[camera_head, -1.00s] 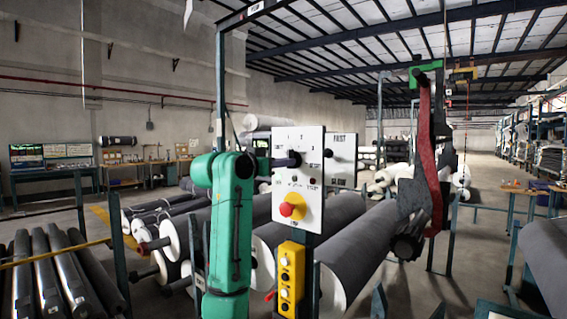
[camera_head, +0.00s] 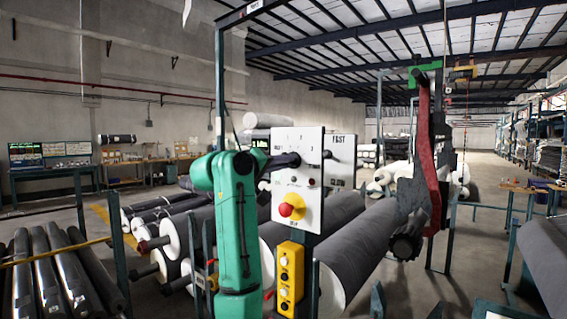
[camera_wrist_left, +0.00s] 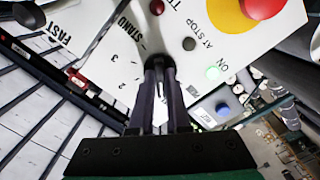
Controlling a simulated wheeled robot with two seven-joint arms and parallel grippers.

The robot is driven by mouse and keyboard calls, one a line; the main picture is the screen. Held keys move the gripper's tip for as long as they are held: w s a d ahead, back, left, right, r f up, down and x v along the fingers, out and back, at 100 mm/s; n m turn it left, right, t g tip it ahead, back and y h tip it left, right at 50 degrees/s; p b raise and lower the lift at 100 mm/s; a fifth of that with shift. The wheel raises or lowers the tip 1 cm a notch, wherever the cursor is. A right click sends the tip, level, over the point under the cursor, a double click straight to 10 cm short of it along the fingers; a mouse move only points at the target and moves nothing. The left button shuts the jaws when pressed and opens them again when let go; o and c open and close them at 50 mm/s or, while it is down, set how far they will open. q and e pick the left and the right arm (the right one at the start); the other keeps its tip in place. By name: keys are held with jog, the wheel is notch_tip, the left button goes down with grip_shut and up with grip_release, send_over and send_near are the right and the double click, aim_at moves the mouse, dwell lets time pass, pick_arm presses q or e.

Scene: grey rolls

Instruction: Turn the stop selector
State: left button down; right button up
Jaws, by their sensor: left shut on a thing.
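The stop selector is a small dark knob on a white control panel (camera_head: 311,150). In the left wrist view the knob (camera_wrist_left: 155,64) sits beside printed numbers 2 and 3 and the word STAND. My left gripper (camera_head: 294,159) reaches the panel from the left. In the left wrist view its two dark fingers (camera_wrist_left: 160,82) are closed on the knob, hiding part of it. The knob's pointing direction cannot be told.
A red stop button (camera_head: 286,209) on a yellow disc is below the selector. A yellow push-button box (camera_head: 290,278) hangs under the panel. A second white plate (camera_head: 341,150) marked FAST is just right. Large grey rolls (camera_head: 350,245) lie behind.

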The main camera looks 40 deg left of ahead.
pick_arm(q)
jog(key=shift+n, duration=0.8)
jog(key=c, duration=0.9)
grip_release()
jog(key=shift+s, duration=0.1)
jog(key=s+b, duration=0.5)
jog(key=s, duration=0.9)
jog(key=shift+s+d, duration=0.1)
jog(key=shift+s, duration=0.1)
